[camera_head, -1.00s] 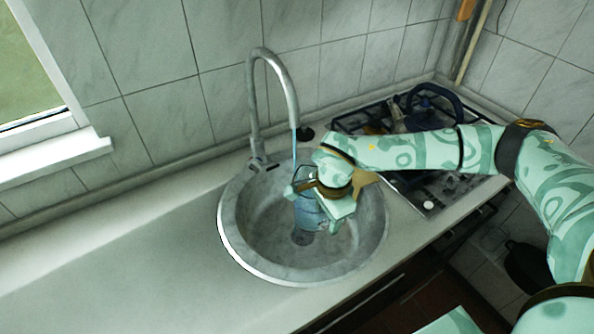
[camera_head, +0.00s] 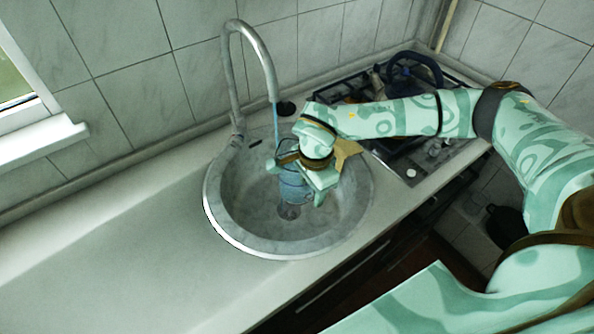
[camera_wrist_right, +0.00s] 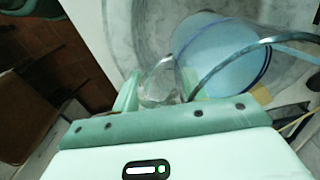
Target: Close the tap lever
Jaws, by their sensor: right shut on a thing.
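A grey tap (camera_head: 262,55) arches over the round sink. Its lever (camera_head: 237,139) is small and sits low on the tap's base; its exact position is hard to tell. A thin blue stream of water (camera_head: 276,122) runs from the spout towards the sink. My right gripper (camera_head: 305,172) is over the sink, shut on a blue pot (camera_head: 294,187) under the spout. In the right wrist view the pot (camera_wrist_right: 222,60) shows a pale blue inside and a thin curved handle (camera_wrist_right: 240,58) near my right gripper (camera_wrist_right: 190,98). My left gripper is not in view.
The grey round sink (camera_head: 240,232) is set in a pale counter (camera_head: 110,240), clear on the left. A stove (camera_head: 445,155) with a dark blue pot (camera_head: 415,72) stands at the right. Tiled walls and a window sill (camera_head: 40,147) bound the back and left.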

